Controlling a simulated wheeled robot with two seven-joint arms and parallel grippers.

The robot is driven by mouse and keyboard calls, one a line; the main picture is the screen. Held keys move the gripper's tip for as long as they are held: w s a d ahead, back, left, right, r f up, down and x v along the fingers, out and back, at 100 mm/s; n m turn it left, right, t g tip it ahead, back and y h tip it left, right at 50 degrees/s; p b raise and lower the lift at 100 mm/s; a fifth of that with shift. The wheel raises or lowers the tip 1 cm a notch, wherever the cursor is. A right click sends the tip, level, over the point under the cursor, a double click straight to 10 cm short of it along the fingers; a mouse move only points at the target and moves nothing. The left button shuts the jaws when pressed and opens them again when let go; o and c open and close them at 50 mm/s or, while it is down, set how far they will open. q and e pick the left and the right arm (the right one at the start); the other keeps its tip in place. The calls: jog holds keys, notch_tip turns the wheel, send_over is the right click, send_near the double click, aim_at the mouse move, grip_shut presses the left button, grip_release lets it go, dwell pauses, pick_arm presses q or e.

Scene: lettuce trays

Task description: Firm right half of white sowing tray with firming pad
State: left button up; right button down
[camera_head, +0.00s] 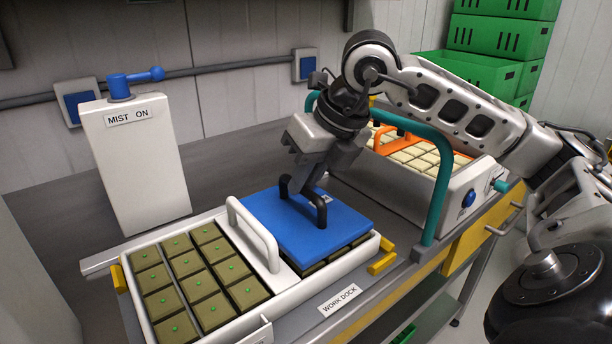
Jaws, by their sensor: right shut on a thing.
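The white sowing tray (225,321) lies at the front of the bench by the WORK DOCK label. Its left half shows square soil plugs (190,264), most with a small green dot on top. The blue firming pad (275,228) lies flat over the right half and hides most of the plugs there; a few show below its front edge. My right gripper (303,190) points down and is shut on the pad's black handle. A white handle bar (254,236) stands across the tray just left of the pad. My left gripper is not in view.
A white post (138,170) labelled MIST ON with a blue lever stands at the back left. A teal frame (440,185) rises right of the pad. A second tray with an orange handle (412,132) lies behind my right arm. Green crates (500,38) are stacked at the back right.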

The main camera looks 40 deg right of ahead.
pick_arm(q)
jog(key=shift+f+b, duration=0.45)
pick_arm(e)
jog(key=shift+f, duration=0.45)
